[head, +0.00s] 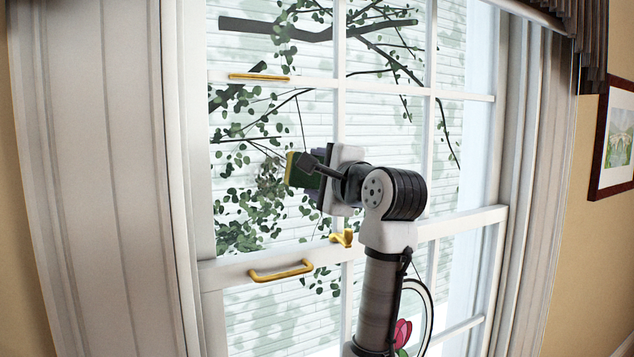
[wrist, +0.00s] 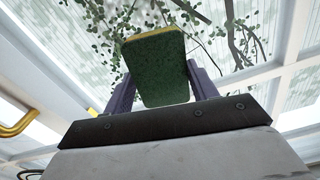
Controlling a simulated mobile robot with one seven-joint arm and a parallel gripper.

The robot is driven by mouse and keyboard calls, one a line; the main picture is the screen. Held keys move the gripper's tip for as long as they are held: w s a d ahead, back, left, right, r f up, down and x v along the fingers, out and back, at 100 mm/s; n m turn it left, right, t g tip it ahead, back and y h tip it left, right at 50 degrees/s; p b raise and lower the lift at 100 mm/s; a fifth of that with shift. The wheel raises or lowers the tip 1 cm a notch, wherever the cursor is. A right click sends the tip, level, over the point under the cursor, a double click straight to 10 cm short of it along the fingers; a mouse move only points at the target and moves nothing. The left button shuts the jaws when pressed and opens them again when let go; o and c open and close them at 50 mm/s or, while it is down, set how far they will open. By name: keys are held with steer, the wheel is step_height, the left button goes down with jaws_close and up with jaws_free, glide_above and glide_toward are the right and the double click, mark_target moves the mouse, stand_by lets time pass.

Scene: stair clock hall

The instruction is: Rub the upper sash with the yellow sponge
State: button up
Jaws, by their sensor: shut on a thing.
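The yellow sponge (head: 291,169) has a dark green scouring side. My gripper (head: 308,172) is shut on it and holds it up in front of the upper sash (head: 385,91). In the wrist view the sponge (wrist: 157,70) stands between the two fingers of my gripper (wrist: 160,88), its green face towards the camera. The upper sash is a white frame with several panes. I cannot tell whether the sponge touches the glass. My arm hides part of the sash's middle and lower panes.
A brass handle (head: 281,271) and a brass latch (head: 343,237) stick out at the meeting rail. Another brass bar (head: 258,77) is higher on the left. A round tulip ornament (head: 403,333) hangs low, partly behind my arm. A framed picture (head: 612,140) and dark curtain (head: 590,40) are right.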

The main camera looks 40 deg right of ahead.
steer(key=shift+w+a+r+b, duration=0.1)
steer(key=shift+w+a+b, duration=0.3)
steer(key=shift+a, duration=1.55)
steer(key=shift+w+a+f+b, duration=0.15)
steer(key=shift+w+a, duration=0.5)
steer(key=shift+a, duration=1.3)
steer(key=shift+w+a+r+b, duration=0.2)
steer(key=shift+w+a, duration=0.3)
steer(key=shift+a, duration=1.45)
steer(key=shift+r+p, duration=0.85)
steer(key=shift+r, duration=0.25)
steer(key=s+d, duration=0.3)
steer(key=d, duration=0.8)
steer(key=shift+d+f, duration=0.15)
steer(key=shift+d, duration=0.25)
steer(key=b+v, duration=0.1)
steer(key=v, duration=0.5)
steer(key=shift+b, duration=0.3)
steer(key=shift+s+a, duration=0.1)
steer(key=shift+s, duration=0.05)
steer(key=v, duration=0.2)
steer(key=shift+s+a, duration=0.1)
steer(key=shift+s, duration=0.25)
